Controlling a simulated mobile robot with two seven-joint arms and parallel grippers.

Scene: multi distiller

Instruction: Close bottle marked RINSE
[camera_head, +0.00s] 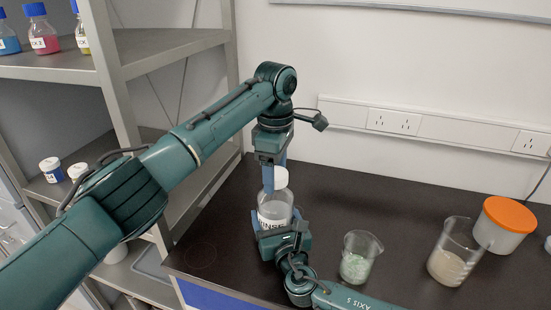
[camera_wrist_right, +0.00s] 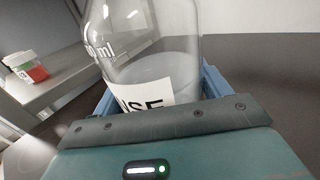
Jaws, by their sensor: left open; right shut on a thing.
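The RINSE bottle (camera_head: 275,213) is clear glass with a white label and stands upright near the table's left edge. A white cap (camera_head: 280,178) is at its mouth; I cannot tell whether it is fully seated. My right gripper (camera_head: 276,222) is shut around the bottle's body from the front. In the right wrist view the bottle (camera_wrist_right: 150,50) fills the middle between blue fingers, with part of its label showing and its top out of view. My left gripper (camera_head: 273,175) points down from above, open, with its blue fingers at the cap. They partly hide the cap.
A beaker with pale granules (camera_head: 358,257), a beaker with beige contents (camera_head: 450,262) and an orange-lidded tub (camera_head: 504,224) stand to the right. A metal shelf (camera_head: 150,48) with bottles and jars is at left. The table's back is clear.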

